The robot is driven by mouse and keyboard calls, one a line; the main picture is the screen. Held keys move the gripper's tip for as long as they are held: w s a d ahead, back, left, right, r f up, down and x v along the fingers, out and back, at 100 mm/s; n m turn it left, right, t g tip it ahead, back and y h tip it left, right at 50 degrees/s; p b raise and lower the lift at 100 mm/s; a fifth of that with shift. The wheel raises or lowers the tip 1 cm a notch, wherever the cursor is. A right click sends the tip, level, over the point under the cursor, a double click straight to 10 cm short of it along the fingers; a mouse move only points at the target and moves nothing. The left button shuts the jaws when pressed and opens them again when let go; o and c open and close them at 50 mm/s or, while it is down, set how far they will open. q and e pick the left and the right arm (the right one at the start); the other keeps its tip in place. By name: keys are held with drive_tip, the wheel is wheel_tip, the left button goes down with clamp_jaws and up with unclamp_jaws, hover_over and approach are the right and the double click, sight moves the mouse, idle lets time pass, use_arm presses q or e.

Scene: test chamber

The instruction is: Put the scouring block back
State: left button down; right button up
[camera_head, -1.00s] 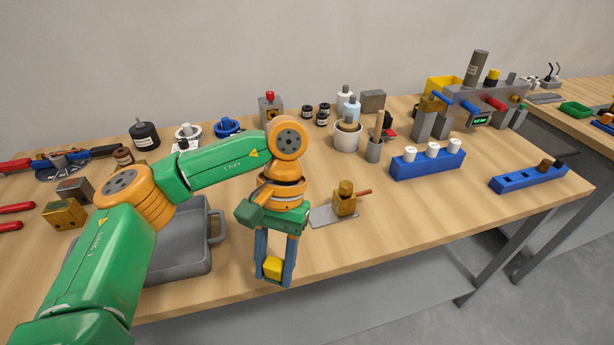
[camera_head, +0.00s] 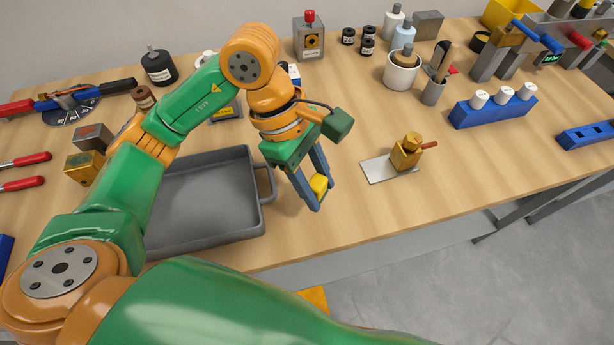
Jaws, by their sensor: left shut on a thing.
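The scouring block appears to be the small yellow block (camera_head: 319,184) between the fingers of my left gripper (camera_head: 316,190). The gripper is shut on it, fingers pointing down and slightly right, just right of the grey tray. Its sides are partly covered by the fingers. It seems held above the table, though the exact height is hard to tell. My right gripper is not in view.
A grey tray (camera_head: 212,238) with a side handle stands left of the gripper. A brass piece (camera_head: 407,152) sits on a thin plate (camera_head: 378,169) to the right. Jars, a grey cup (camera_head: 433,92) and blue racks (camera_head: 495,108) stand farther back. The front right tabletop is clear.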

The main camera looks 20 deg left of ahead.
use_arm(q)
drive_tip(key=w+a+f, duration=0.1)
drive_tip(key=f, duration=0.1)
drive_tip(key=w+a+f, duration=0.1)
drive_tip(key=w+f, duration=0.1)
drive_tip(key=w+f+p, duration=0.1)
drive_tip(key=f, duration=0.1)
drive_tip(key=shift+w+a, duration=0.35)
drive_tip(key=shift+a, duration=0.05)
wheel_tip(320, 180, down, 3)
drive_tip(key=shift+r+p, duration=0.15)
drive_tip(key=shift+p, duration=0.8)
drive_tip(key=shift+f, duration=0.3)
drive_tip(key=shift+f+b, duration=0.15)
drive_tip(key=shift+b, duration=0.2)
drive_tip(key=c, duration=0.9)
unclamp_jaws()
drive_tip(key=o, duration=0.5)
drive_tip(key=shift+w, duration=0.1)
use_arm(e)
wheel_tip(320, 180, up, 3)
